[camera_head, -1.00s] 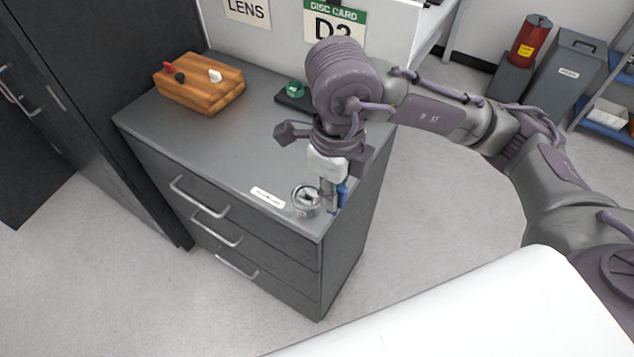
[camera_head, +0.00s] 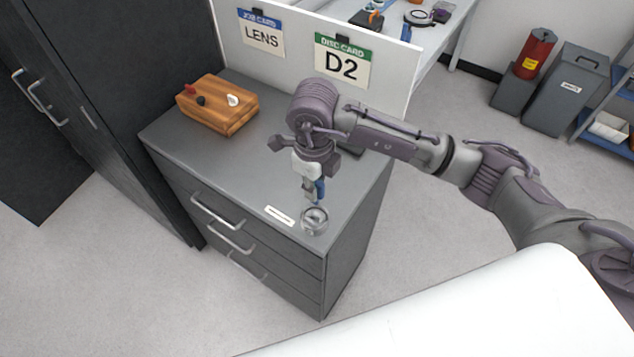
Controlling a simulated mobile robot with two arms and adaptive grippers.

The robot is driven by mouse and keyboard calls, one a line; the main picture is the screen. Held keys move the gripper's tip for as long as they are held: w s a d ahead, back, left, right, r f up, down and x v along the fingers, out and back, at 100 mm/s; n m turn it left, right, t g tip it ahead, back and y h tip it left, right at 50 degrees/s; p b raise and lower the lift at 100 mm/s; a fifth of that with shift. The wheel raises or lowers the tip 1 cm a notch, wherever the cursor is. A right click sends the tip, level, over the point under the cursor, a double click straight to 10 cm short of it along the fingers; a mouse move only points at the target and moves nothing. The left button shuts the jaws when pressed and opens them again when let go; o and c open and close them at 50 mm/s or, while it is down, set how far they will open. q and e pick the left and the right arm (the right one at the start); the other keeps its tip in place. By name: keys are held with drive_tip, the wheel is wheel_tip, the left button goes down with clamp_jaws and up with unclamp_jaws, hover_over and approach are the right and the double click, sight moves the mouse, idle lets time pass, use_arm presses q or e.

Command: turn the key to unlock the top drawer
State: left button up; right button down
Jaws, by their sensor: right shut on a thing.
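The grey cabinet (camera_head: 190,150) has three drawers. Its top drawer (camera_head: 217,212) is closed, with a bar handle. A round silver piece (camera_head: 314,221), which looks like the lock, sits on the cabinet top near the front right corner. My right gripper (camera_head: 313,198) points down just above and behind it, shut on a small blue piece (camera_head: 319,188) that looks like the key. The fingertips partly hide the blue piece. I cannot tell whether it touches the round piece. My left gripper is not in view.
A wooden block (camera_head: 222,115) with red, black and white knobs stands at the back left of the cabinet top. A small white label (camera_head: 279,215) lies left of the round piece. A partition with LENS (camera_head: 262,37) and D2 (camera_head: 342,66) cards stands behind.

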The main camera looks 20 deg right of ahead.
drive_tip(key=shift+f+b, duration=1.45)
drive_tip(key=shift+f, duration=1.15)
drive_tip(key=shift+f+b, duration=0.5)
drive_tip(key=shift+b, duration=0.1)
drive_tip(key=shift+f+b, duration=1.2)
drive_tip(key=shift+f, duration=0.1)
drive_tip(key=m, duration=0.3)
drive_tip(key=shift+m, duration=0.3)
drive_tip(key=shift+m, duration=0.5)
drive_tip(key=shift+m+p, duration=0.35)
drive_tip(key=shift+m, duration=0.75)
